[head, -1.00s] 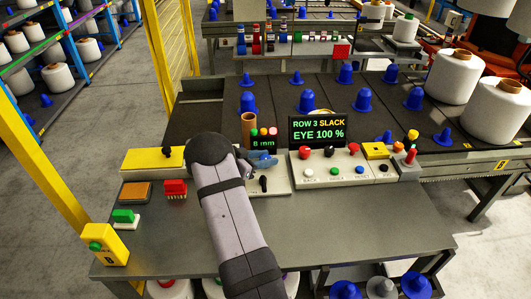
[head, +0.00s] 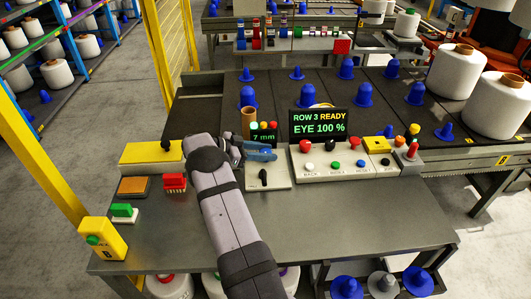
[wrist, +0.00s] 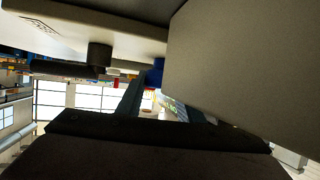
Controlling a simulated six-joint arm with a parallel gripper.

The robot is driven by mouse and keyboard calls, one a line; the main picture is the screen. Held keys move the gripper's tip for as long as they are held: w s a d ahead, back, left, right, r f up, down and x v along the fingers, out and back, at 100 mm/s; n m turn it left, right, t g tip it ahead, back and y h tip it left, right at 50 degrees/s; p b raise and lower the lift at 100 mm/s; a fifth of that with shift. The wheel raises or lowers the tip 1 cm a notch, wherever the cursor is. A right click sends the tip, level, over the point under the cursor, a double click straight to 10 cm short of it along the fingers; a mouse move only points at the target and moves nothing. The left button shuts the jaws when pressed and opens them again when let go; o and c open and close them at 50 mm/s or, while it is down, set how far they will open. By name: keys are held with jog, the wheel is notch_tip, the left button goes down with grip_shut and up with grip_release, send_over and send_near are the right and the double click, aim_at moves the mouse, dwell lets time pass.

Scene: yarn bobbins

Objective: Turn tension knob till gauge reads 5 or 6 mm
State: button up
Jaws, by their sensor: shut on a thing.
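The small gauge screen (head: 264,136) reads 7 mm in green, in front of the brown tube. My gripper (head: 266,153) is at the beige panel (head: 281,180) just below the gauge, its blue fingers shut on what appears to be the tension knob. The knob itself is hidden by the fingers. In the wrist view a blurry finger (wrist: 130,100) shows, and large beige surfaces fill the top and right. A black switch (head: 263,177) stands on the panel in front of my gripper. The larger display (head: 319,123) reads ROW 3 READY, EYE 100 %.
A button box (head: 343,176) with red and black knobs is close on the right. A yellow box (head: 151,152), a red block (head: 174,182) and a green-topped switch (head: 122,210) are on the left. The front of the grey table (head: 330,225) is clear.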

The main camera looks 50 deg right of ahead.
jog(key=o, duration=1)
jog(key=shift+b+v, duration=0.55)
jog(key=shift+v, duration=3.15)
